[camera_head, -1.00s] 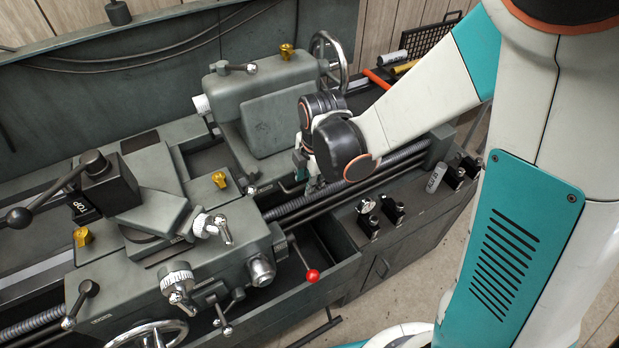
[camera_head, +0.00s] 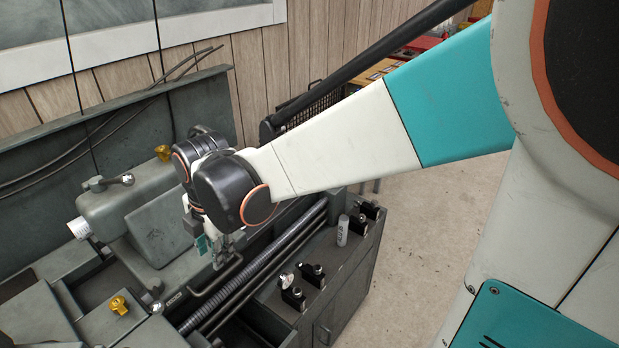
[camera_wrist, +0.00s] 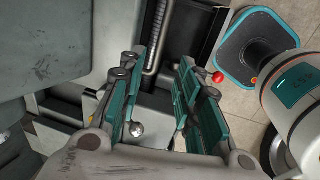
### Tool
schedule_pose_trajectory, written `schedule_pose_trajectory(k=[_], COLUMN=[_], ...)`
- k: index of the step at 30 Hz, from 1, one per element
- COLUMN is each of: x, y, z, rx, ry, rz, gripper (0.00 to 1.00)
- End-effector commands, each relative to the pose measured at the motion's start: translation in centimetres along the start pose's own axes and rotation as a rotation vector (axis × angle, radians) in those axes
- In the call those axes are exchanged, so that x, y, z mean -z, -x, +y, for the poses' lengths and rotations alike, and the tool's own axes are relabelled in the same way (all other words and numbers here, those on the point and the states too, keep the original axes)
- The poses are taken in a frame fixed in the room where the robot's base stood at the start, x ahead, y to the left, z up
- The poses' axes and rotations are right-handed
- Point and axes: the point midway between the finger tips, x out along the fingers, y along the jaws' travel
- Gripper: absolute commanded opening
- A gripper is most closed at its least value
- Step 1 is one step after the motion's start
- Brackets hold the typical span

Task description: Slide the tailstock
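The tailstock (camera_head: 130,205) is a grey-green casting on the lathe bed, at the left in the head view. Its pale quill (camera_head: 79,228) points left, and a small lever and a yellow knob sit on top. My arm hides its right end, including the handwheel. My gripper (camera_head: 222,256) points down at the front of the tailstock, close to a dark bar handle (camera_head: 217,276); I cannot tell whether they touch. In the wrist view the two teal fingers (camera_wrist: 158,72) are apart with nothing clearly between their tips. A grey casting, likely the tailstock (camera_wrist: 45,40), fills the left.
The ribbed lead screw (camera_head: 255,275) runs along the bed's front. Black tool holders (camera_head: 293,298) and a pale cylinder (camera_head: 343,230) stand on the front ledge. A red lever knob (camera_wrist: 217,77) shows right of the fingers. Open floor (camera_head: 430,230) lies to the right.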

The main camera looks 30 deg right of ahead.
Motion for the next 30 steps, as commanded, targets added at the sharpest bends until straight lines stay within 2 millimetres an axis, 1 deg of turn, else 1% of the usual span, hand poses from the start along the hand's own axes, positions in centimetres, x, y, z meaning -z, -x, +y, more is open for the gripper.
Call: schedule_pose_trajectory(k=[1,5,14,17,20,23,30], x=[0.1,0.0,0.0,0.0,0.0,-0.1,-0.2], y=[0.4,0.9,1.0,1.0,1.1,1.2,1.6], z=[-0.2,-0.3,-0.2,-0.2,-0.2,-0.2,-0.2], rx=[0.0,0.0,0.0,0.0,0.0,0.0,0.0], ry=[0.0,0.0,-0.001,-0.033,-0.144,-0.337,-0.9], rz=[0.0,0.0,0.0,0.0,0.0,0.0,0.0], gripper=[0.31,0.31,0.31,0.31,0.31,0.31,0.31])
